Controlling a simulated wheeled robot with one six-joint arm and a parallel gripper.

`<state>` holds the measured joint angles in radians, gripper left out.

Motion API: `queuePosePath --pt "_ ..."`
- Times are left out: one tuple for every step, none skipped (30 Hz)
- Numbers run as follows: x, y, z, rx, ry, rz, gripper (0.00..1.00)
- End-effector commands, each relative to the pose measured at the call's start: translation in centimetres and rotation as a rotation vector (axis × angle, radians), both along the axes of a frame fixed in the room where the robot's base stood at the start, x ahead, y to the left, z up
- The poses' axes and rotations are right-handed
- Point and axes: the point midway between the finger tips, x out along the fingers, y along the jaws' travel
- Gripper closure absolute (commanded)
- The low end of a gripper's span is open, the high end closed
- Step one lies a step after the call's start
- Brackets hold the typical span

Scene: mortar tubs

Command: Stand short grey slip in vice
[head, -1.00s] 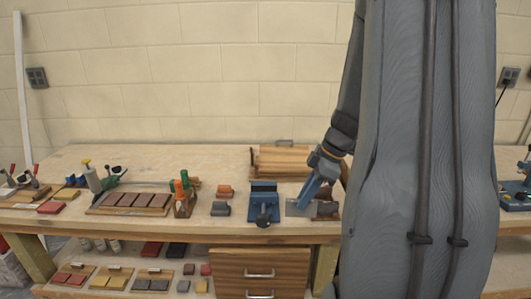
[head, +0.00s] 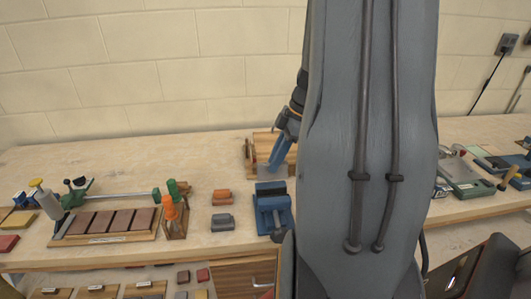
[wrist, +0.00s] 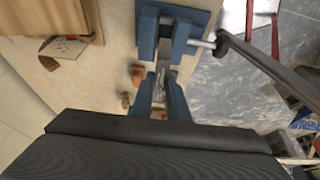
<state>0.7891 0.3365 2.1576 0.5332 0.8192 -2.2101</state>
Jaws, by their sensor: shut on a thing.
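My gripper (head: 276,166) has blue fingers and points down just behind the vice in the head view. In the wrist view my gripper (wrist: 160,88) is shut on a small grey piece, the short grey slip (wrist: 160,83), largely hidden between the fingers. The blue vice (head: 272,208) stands at the bench's front edge. In the wrist view the vice (wrist: 178,38) lies just beyond the fingertips, its two jaws apart with a gap between them. I cannot tell whether the slip touches the vice.
An orange block (head: 221,198) and a grey block (head: 222,222) sit left of the vice. A rack with green and orange handles (head: 174,220) and a board of brown slips (head: 105,228) stand further left. A wooden box (head: 250,150) is behind.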

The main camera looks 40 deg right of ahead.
Motion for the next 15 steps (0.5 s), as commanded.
queuePosePath --pt "0.0 -0.1 -0.1 0.0 0.001 -0.002 1.0" --pt "-0.1 -0.1 -0.2 0.0 0.0 -0.002 1.0" --pt "-0.1 -0.1 -0.4 0.0 0.0 -0.003 1.0" --pt "-0.1 -0.1 -0.5 0.0 0.0 -0.003 1.0" --pt "-0.1 -0.1 -0.7 0.0 0.0 -0.003 1.0" --pt "0.0 -0.1 -0.9 0.0 0.0 -0.003 1.0" --pt "0.0 -0.1 -1.1 0.001 0.001 -0.003 1.0" --pt "0.0 -0.1 -1.3 0.001 0.001 -0.003 1.0" --pt "0.0 -0.1 -1.6 0.001 0.001 -0.003 1.0" --pt "0.0 0.0 -1.8 0.001 0.001 -0.003 1.0" --pt "0.0 0.0 -2.1 0.001 0.001 -0.003 1.0" --pt "0.0 0.0 -2.4 0.001 0.001 -0.003 1.0" --pt "0.0 0.0 -2.6 0.001 0.001 -0.001 1.0" --pt "0.0 0.0 -2.9 0.002 0.001 -0.001 1.0" --pt "0.0 0.0 -3.2 0.001 0.001 -0.001 1.0"
